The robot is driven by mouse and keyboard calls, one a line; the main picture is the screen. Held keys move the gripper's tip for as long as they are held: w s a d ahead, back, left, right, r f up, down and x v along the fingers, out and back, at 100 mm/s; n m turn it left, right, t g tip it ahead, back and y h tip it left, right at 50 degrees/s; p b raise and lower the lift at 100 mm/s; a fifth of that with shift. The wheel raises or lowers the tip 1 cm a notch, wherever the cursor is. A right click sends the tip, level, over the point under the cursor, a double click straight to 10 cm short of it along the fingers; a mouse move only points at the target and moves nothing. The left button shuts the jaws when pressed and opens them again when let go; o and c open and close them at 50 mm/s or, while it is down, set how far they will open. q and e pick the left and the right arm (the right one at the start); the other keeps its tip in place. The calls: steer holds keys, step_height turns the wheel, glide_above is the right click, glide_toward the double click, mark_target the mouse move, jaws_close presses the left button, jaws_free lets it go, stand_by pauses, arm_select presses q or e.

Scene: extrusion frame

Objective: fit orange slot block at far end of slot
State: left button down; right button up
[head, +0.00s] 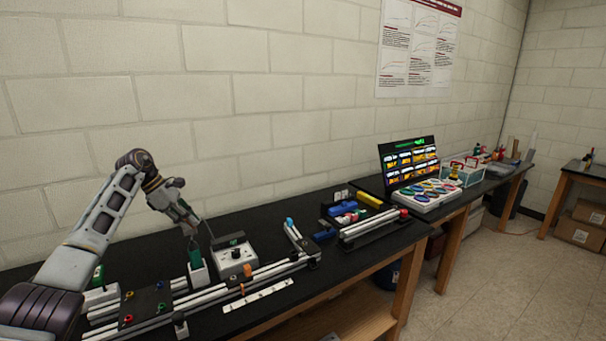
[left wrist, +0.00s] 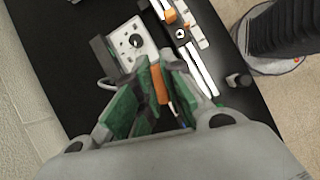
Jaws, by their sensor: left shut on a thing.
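My left gripper (head: 193,242) reaches down over the extrusion frame (head: 218,287), beside the grey meter box (head: 235,258). In the left wrist view its green fingers (left wrist: 163,80) are shut on an orange block (left wrist: 160,84), which shows between them; the fingers hide part of it. In the head view the held block is hidden. The slotted rails (left wrist: 198,68) run to the right of the fingers in the left wrist view. Another orange piece (head: 248,270) sits at the rails, and it also shows in the left wrist view (left wrist: 170,15). My right gripper is out of view.
A dark plate with coloured knobs (head: 146,306) is at the frame's left. A white strip (head: 258,296) lies in front of the rails. A second rail assembly (head: 372,228) and a colourful panel (head: 410,160) stand farther right. The table's front edge is close to the frame.

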arm_select(q)
steer(key=shift+s+d+f+m+g+y, duration=0.1)
steer(key=shift+s+d+m+g+y, duration=0.1)
steer(key=shift+s+m+g, duration=1.05)
steer(key=shift+s+d+m+g+y, duration=0.1)
steer(key=shift+s+d+m+g, duration=0.25)
steer(key=shift+m, duration=1.65)
steer(key=shift+s+d+f+m+g+y, duration=0.1)
steer(key=shift+s+m+g, duration=0.75)
steer(key=shift+m, duration=0.8)
steer(key=shift+s+m+g, duration=0.2)
steer(key=shift+m+g, duration=0.15)
steer(key=shift+m, duration=0.45)
steer(key=s+d+f+m+g+y, duration=0.15)
steer(key=s+d+f+m, duration=0.25)
steer(key=d+f, duration=0.4)
steer(key=s+d+f+m+y, duration=0.1)
steer(key=s+d+f+m, duration=0.1)
steer(key=s+f, duration=0.5)
steer(key=s+d+f+m+y, duration=0.2)
steer(key=s+f+m, duration=0.2)
steer(key=s+f, duration=0.4)
steer(key=shift+s+d+f+g, duration=0.15)
steer(key=shift+d+f+g, duration=0.2)
steer(key=shift+f, duration=0.5)
steer(key=shift+y, duration=0.25)
